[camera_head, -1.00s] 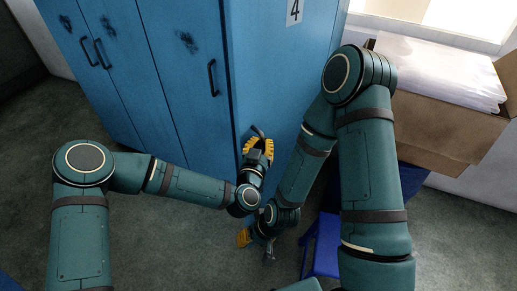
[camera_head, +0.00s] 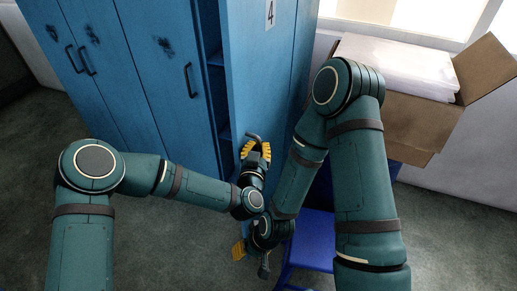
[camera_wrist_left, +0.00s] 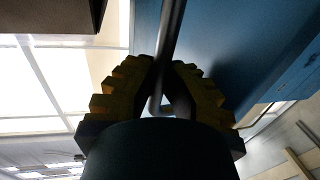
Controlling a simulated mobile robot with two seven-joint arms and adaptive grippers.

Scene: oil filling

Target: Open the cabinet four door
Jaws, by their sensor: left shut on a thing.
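The cabinet four door (camera_head: 262,85) is blue, carries a "4" label, and stands partly open. A dark gap with shelves shows to its left in the head view. My left gripper (camera_head: 256,150), with yellow fingers, is shut on the door's dark handle (camera_head: 254,136). In the left wrist view the handle (camera_wrist_left: 173,35) runs as a dark bar between the fingers of the left gripper (camera_wrist_left: 164,78), close to the blue door (camera_wrist_left: 235,45). My right gripper (camera_head: 240,250) is low beside the left wrist, partly hidden by my arm; its jaws are unclear.
Other blue cabinet doors with dark handles (camera_head: 190,80) are shut on the left. A blue chair or stool (camera_head: 312,240) stands close to my right arm. A cardboard box (camera_head: 410,125) with white contents is at the right. Grey floor (camera_head: 150,250) is free in front.

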